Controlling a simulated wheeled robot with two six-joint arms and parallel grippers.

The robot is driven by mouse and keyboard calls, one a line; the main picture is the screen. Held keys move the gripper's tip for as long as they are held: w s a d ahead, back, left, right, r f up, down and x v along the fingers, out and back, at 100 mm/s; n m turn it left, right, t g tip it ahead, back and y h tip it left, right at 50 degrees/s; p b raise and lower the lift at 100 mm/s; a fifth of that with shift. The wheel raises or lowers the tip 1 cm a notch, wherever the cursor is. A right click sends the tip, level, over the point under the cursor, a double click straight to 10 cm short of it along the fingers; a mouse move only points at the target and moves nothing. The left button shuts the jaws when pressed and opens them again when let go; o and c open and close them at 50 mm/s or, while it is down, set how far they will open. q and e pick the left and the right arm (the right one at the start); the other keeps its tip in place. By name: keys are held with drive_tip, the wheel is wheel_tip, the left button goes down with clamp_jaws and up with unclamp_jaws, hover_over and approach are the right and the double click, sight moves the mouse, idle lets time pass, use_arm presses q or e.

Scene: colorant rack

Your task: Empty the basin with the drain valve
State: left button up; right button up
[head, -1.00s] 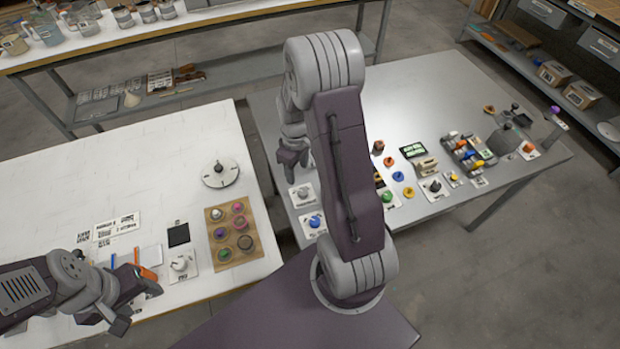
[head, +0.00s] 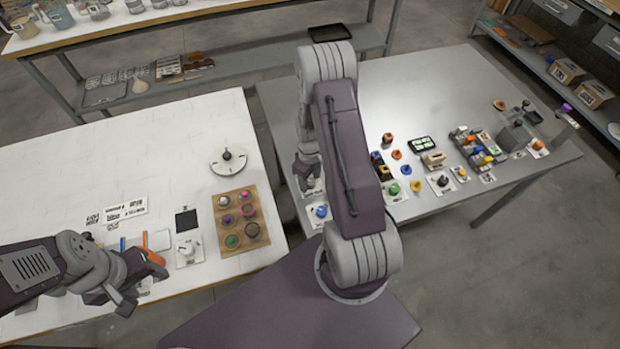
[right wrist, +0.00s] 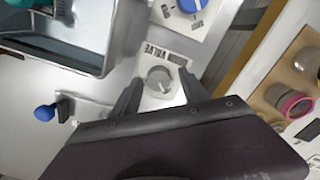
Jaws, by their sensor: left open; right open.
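The drain valve is a round grey-white knob (right wrist: 160,80) on a white plate labelled "DRAIN VALVE" in the right wrist view. My right gripper (right wrist: 160,88) is open, with a finger on each side of the knob. Whether the fingers touch it I cannot tell. In the head view the right gripper (head: 308,176) is low over the valve's plate (head: 315,190), hiding most of it. A metal basin (right wrist: 106,45) is partly in the right wrist view at upper left. My left gripper (head: 125,292) is open and empty over the white table's front left.
A blue knob (head: 321,211) on a white plate sits close to the valve. A blue-ended lever (right wrist: 45,112) lies on the other side. A wooden tray of coloured jars (head: 263,205) stands on the white table. Coloured parts crowd the grey table's right; its back is clear.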

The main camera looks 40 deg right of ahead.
drive_tip(key=shift+d, duration=0.1)
clamp_jaws()
drive_tip(key=m, duration=0.4)
drive_tip(key=shift+w, duration=0.1)
drive_tip(key=m, duration=0.4)
drive_tip(key=shift+d+m, duration=0.1)
drive_tip(key=shift+m, duration=0.2)
drive_tip(key=m, duration=0.4)
drive_tip(key=shift+p, duration=0.35)
drive_tip(key=shift+w+r+m, duration=0.1)
drive_tip(key=shift+m, duration=2.4)
